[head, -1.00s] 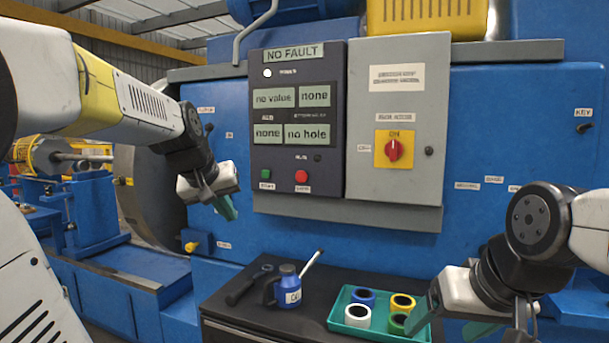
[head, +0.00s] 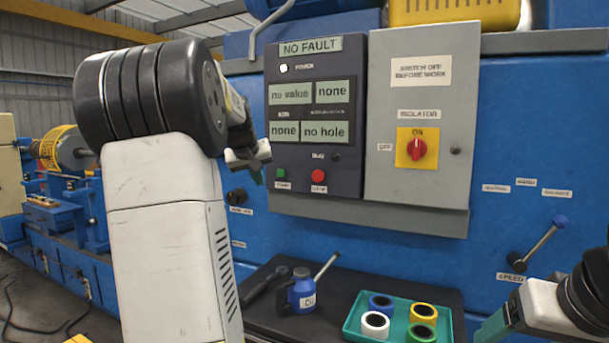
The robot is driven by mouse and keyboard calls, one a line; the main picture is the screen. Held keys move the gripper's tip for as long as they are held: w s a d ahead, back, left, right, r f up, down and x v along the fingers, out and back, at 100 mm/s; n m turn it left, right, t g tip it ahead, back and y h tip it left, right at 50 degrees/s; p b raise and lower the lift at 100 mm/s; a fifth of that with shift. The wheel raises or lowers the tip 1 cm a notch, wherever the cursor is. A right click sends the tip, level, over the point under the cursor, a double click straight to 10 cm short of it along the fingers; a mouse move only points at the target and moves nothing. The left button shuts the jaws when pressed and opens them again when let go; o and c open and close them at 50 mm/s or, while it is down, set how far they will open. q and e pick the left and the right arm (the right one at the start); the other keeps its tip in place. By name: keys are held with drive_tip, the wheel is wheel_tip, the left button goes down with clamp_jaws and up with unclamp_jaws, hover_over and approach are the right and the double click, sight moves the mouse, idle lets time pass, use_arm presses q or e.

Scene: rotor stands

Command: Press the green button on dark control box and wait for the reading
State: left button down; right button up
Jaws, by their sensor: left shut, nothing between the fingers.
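The dark control box (head: 341,186) is on the blue machine in the head view. Its displays read "NO FAULT", "no value", "none", "none" and "no hole", and a white lamp (head: 284,68) is lit. The green button (head: 281,173) is at the box's lower left, beside a red button (head: 318,176). My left gripper (head: 258,172) is shut and empty just left of the green button; I cannot tell whether it touches the box. My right gripper (head: 492,328) is at the lower right edge, partly cut off, and its jaw state is unclear.
A grey isolator cabinet (head: 450,100) with a red switch (head: 417,149) adjoins the box. Below, a dark cart top (head: 340,285) bears a blue oil can (head: 303,291) and a green tray (head: 352,322) with several coloured rings. A lever (head: 540,243) juts out at right.

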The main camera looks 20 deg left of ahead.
sight(281, 173)
use_arm(q)
drive_tip(key=w, duration=0.8)
drive_tip(key=shift+w+d, duration=0.35)
drive_tip(key=shift+w, duration=0.15)
idle(1.7)
drive_tip(key=shift+w, duration=0.25)
